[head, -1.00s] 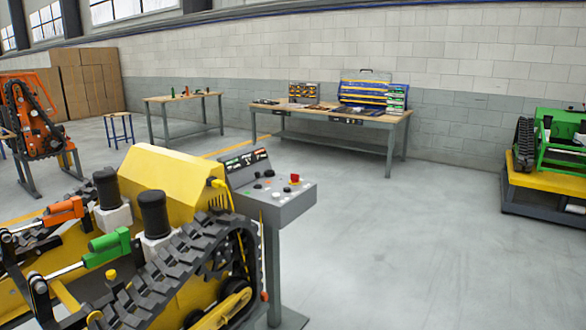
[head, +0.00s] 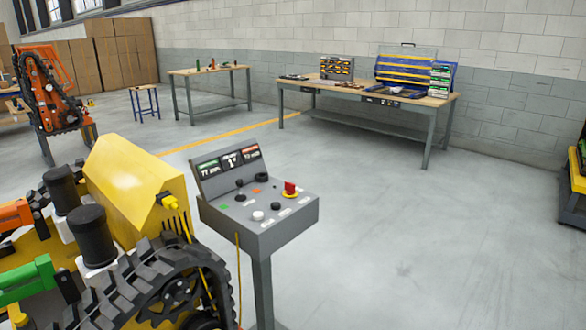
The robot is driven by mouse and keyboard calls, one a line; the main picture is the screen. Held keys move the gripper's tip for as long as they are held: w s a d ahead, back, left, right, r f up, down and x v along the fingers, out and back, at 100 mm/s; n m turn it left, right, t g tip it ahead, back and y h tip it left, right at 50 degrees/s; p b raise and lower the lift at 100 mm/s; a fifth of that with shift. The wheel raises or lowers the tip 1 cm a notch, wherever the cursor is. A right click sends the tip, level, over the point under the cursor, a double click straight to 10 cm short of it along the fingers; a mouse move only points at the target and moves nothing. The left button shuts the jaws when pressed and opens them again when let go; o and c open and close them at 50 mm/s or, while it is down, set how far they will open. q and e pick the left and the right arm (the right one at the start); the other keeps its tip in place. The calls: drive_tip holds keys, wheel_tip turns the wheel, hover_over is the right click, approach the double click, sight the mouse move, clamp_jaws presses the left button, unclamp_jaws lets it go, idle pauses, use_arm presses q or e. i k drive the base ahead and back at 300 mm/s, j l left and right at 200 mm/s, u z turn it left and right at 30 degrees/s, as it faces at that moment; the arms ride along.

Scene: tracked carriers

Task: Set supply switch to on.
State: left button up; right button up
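A grey control console (head: 262,229) stands on a post near the middle of the head view. Its sloped back panel has small displays (head: 228,164). Neither of my grippers shows in the view.
A yellow tracked carrier (head: 135,182) with black tracks stands directly left of the console. A workbench (head: 435,104) with cases and a smaller table (head: 210,70) stand by the wall. An orange machine (head: 45,90) is at the far left. The floor right of the console is clear.

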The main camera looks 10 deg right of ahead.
sight(291, 188)
drive_tip(key=i+l+u, duration=0.1)
drive_tip(key=i+l, duration=0.3)
drive_tip(key=i+l+u, duration=0.1)
drive_tip(key=i+l, duration=0.3)
drive_tip(key=l, duration=0.25)
